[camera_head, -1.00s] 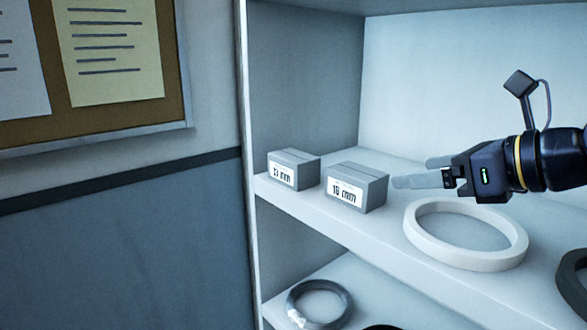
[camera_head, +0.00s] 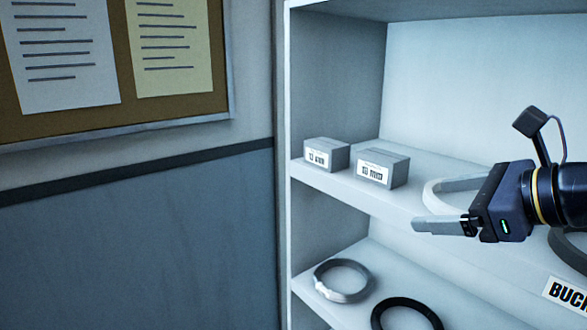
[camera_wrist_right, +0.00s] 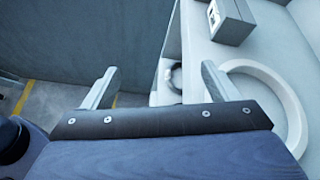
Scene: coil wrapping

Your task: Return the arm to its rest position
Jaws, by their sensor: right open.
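My right gripper (camera_head: 445,204) is open and empty in the head view, in front of the upper shelf with its fingers pointing left. Its two spread fingers also show in the right wrist view (camera_wrist_right: 160,82), with nothing between them. In the head view it partly covers a white ring (camera_head: 432,194) that lies on the upper shelf. The ring also shows at the right of the right wrist view (camera_wrist_right: 290,105). My left gripper is in neither view.
Two small grey labelled boxes, one at the left (camera_head: 326,154) and one beside it (camera_head: 382,168), stand on the upper shelf. A grey coil (camera_head: 343,281) and a black ring (camera_head: 408,308) lie on the lower shelf. A notice board (camera_head: 60,125) hangs on the left wall.

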